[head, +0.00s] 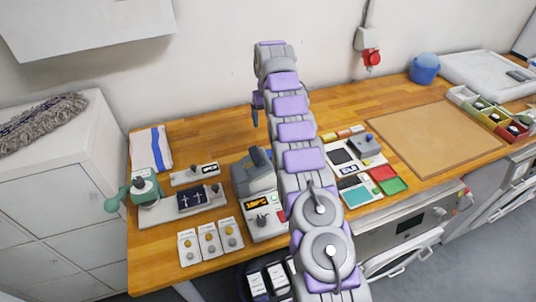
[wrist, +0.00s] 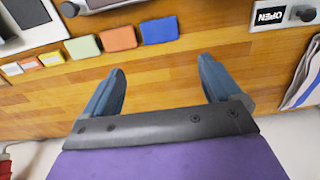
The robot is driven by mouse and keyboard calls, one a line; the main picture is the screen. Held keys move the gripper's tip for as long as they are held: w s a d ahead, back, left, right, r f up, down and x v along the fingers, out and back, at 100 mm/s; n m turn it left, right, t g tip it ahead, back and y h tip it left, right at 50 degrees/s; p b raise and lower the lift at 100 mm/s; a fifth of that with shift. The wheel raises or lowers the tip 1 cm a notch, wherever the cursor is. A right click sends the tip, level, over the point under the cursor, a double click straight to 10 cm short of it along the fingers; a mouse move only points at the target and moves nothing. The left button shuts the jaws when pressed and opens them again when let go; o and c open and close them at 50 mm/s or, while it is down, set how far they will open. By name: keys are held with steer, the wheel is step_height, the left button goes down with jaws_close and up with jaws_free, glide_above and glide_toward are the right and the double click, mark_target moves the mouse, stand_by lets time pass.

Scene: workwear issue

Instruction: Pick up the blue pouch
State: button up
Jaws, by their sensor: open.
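The blue pouch (wrist: 159,31) shows in the wrist view as a small, flat blue rectangle on the wooden worktop. It lies at the end of a row, beside an orange piece (wrist: 119,38) and a green one (wrist: 83,47). My gripper (wrist: 162,76) is open and empty, with its two fingers apart over bare wood. The pouch is ahead of the fingertips in that picture, near the middle, and apart from them. In the head view my gripper (head: 256,110) is partly seen beyond my arm, which seems to hide the pouch.
A striped towel (head: 151,150) and a green press (head: 147,188) with a dark cloth piece stand at left. A grey machine (head: 256,180) stands close to my arm. An OPEN sign (wrist: 269,17) shows in the wrist view. A bare brown mat (head: 436,138) lies at right.

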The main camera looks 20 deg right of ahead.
step_height(320, 180, down, 3)
steer(key=b, duration=0.4)
glide_above(268, 153)
step_height(268, 153, down, 10)
steer(key=shift+s+r, duration=0.15)
steer(key=shift+r, duration=0.1)
steer(key=f, duration=0.1)
steer(key=f+b, duration=0.1)
steer(key=f, duration=0.1)
steer(key=f+b, duration=0.1)
steer(key=f, duration=0.1)
steer(key=shift+w+d, duration=0.1)
steer(key=shift+w, duration=0.15)
steer(key=c, duration=0.7)
